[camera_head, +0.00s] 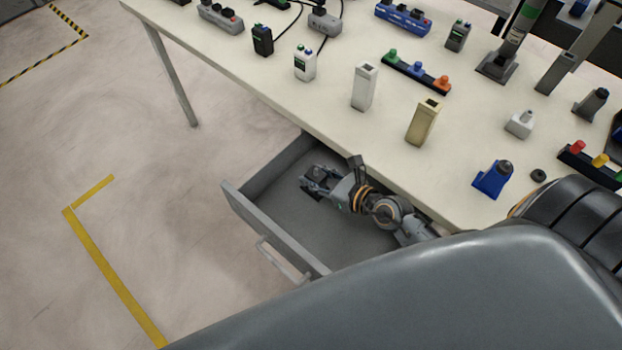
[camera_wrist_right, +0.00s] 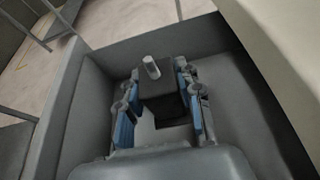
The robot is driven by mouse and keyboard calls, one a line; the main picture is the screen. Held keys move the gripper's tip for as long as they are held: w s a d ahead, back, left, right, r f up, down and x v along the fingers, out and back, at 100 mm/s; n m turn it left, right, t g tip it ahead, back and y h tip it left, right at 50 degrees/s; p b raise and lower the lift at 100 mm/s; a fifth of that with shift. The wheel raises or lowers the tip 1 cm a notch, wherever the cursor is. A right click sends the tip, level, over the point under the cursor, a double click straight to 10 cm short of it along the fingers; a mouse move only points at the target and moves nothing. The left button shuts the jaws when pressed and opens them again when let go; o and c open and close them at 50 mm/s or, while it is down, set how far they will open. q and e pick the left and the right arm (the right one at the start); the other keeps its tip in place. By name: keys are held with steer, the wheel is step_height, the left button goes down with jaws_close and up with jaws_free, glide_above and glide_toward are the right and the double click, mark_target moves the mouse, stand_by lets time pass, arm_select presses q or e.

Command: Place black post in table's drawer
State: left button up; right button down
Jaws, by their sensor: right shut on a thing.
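The table's drawer (camera_head: 232,197) is pulled open below the table's edge, and its grey inside looks bare apart from my gripper and what it holds. My right gripper (camera_head: 312,183) reaches down into the drawer. In the right wrist view the gripper (camera_wrist_right: 158,108) has its blue-padded fingers on both sides of the black post (camera_wrist_right: 160,85), a dark block with a light grey peg on top. The post is between the drawer walls; I cannot tell whether it touches the drawer floor. My left gripper is not in view.
The white table (camera_head: 330,100) holds several items, among them a white post (camera_head: 364,88), a beige post (camera_head: 422,122), a blue post (camera_head: 492,180) and a button strip (camera_head: 416,72). The drawer's front has a handle (camera_head: 283,262). The floor left of it is clear.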

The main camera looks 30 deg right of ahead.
mark_target(311, 176)
steer(key=w+f, duration=0.1)
steer(key=w+f+b, duration=0.1)
steer(key=f, duration=0.1)
steer(key=shift+w+f, duration=0.15)
steer(key=shift+w, duration=0.2)
steer(key=f, duration=0.1)
steer(key=f+b, duration=0.2)
steer(key=f, duration=0.1)
steer(key=shift+w, duration=0.3)
steer(key=shift+r, duration=0.15)
steer(key=shift+f, duration=0.2)
steer(key=c, duration=0.9)
jaws_free()
steer(key=shift+r, duration=0.1)
